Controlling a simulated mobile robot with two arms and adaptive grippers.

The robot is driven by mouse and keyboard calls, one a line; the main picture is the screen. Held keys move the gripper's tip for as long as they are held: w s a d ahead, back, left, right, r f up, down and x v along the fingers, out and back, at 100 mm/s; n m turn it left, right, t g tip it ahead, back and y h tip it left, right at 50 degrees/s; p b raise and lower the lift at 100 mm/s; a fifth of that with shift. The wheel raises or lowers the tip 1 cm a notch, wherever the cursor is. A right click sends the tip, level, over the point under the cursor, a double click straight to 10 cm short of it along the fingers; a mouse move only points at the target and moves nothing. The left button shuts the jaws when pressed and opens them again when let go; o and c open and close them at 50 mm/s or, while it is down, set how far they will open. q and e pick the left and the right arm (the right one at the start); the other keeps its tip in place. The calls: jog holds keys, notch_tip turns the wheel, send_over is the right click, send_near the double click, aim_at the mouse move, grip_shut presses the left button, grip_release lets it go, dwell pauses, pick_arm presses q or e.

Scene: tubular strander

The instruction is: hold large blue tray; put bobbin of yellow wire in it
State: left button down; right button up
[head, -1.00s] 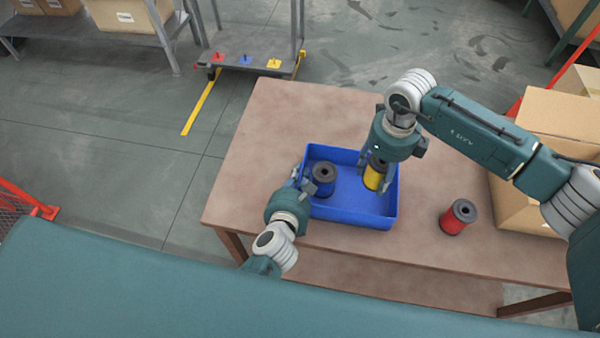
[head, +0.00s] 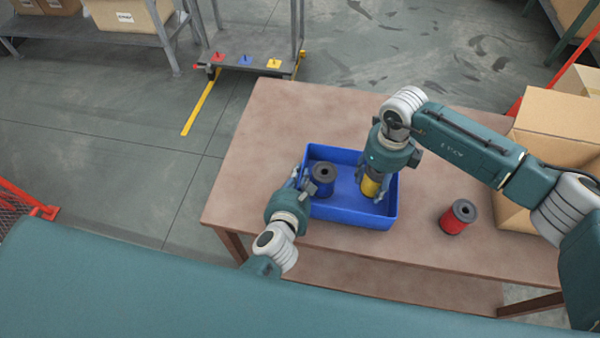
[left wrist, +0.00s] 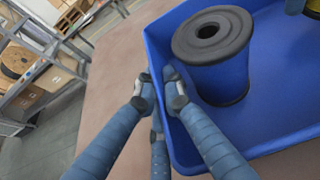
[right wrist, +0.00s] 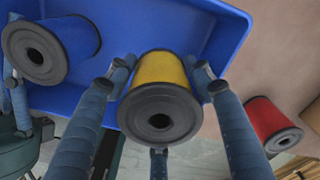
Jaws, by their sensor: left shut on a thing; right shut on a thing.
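The large blue tray (head: 335,212) lies on the brown table. My left gripper (head: 300,182) is shut on the tray's left wall; the left wrist view shows its fingers (left wrist: 160,92) on both sides of the rim. My right gripper (head: 371,182) is shut on the bobbin of yellow wire (head: 370,188), inside the tray's right half. In the right wrist view the yellow bobbin (right wrist: 162,85) sits upright between the fingers (right wrist: 165,80). Whether its base touches the tray floor is hidden. A bobbin of blue wire (head: 323,180) stands in the tray's left half.
A bobbin of red wire (head: 458,217) stands on the table (head: 270,120) right of the tray. A grey cart (head: 245,68) with red, blue and yellow pegged bases stands beyond the table. The table's far side is clear.

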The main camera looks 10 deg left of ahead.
jog(key=shift+f, duration=2.25)
pick_arm(q)
jog(key=shift+r, duration=0.1)
pick_arm(e)
jog(key=o, duration=1.5)
jog(key=shift+o, duration=0.2)
pick_arm(q)
jog(key=c, duration=1.8)
grip_release()
pick_arm(e)
notch_tip(320, 180, up, 12)
